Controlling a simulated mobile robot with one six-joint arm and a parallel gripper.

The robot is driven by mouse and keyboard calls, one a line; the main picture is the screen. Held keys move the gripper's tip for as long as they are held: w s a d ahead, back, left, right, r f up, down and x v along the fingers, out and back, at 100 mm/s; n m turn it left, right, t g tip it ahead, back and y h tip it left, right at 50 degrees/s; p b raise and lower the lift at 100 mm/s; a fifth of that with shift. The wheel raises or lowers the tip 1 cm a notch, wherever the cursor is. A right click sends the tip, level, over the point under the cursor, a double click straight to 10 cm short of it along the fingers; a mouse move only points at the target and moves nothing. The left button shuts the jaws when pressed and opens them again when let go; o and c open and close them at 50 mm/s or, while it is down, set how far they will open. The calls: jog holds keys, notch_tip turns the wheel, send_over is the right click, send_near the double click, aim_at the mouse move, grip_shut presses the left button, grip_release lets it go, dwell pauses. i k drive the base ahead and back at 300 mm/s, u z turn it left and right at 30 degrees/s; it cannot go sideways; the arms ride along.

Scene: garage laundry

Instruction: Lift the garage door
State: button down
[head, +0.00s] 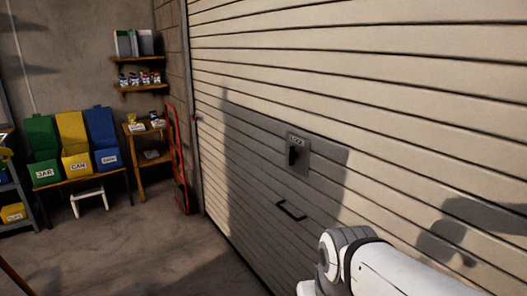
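The garage door (400,70) is a wall of cream horizontal slats that fills the right of the head view. It is down, with its lower edge running along the floor at the left. A grey lock plate (298,153) marked LOCK with a dark lever pointing down sits on the door. A black pull handle (291,209) is fixed below the lock. A white and grey link of my arm shows at the lower right, in front of the door. My gripper is outside the picture, so its fingers and hold are hidden.
Green, yellow and blue bins (75,142) stand on a bench at the left. A white step stool (89,199) is below them. A small wooden shelf (150,157) and a red upright object (177,160) stand by the door's left edge. The concrete floor (140,240) between is clear.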

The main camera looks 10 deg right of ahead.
aim_at(406, 121)
jog(key=z, duration=0.15)
jog(key=i, duration=1)
jog(key=u, duration=1.15)
jog(key=i, duration=0.3)
jog(key=z, duration=0.2)
